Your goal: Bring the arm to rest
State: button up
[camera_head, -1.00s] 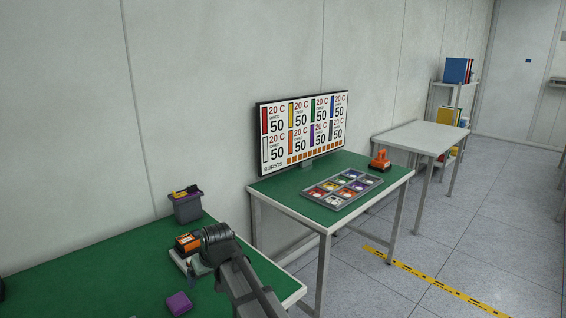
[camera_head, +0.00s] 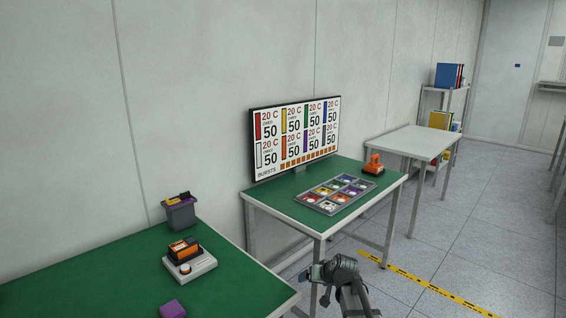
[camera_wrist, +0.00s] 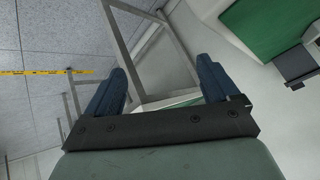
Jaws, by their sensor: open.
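My gripper (camera_head: 318,283) is in the lower middle of the head view, in front of the gap between the two green tables. In the wrist view its two blue fingers (camera_wrist: 161,88) stand wide apart with nothing between them. Behind them that view shows grey table legs (camera_wrist: 146,52), floor and part of a green tabletop (camera_wrist: 262,28). My gripper appears to touch nothing.
The far green table (camera_head: 282,203) holds a monitor (camera_head: 296,138), a sectioned tray (camera_head: 308,200) and an orange device (camera_head: 373,165).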

jog(key=s+d+f+g+h, duration=0.1)
jog(key=s+d+f+g, duration=0.15)
jog(key=s+f, duration=1)
jog(key=s+d+f+g+h, duration=0.1)
jog(key=s+f+g, duration=0.3)
jog(key=s+f, duration=0.85)
jog(key=s+d+f+g+h, duration=0.1)
jog(key=s+f+g, duration=0.2)
jog(key=s, duration=1.1)
jog(key=s+d+f+g, duration=0.1)
jog(key=s+f+g, duration=0.3)
jog(key=s+f, duration=0.6)
jog(key=s, duration=0.4)
jog(key=shift+d+f+h, duration=0.25)
jog(key=shift+d+h, duration=0.05)
jog(key=shift+h, duration=0.1)
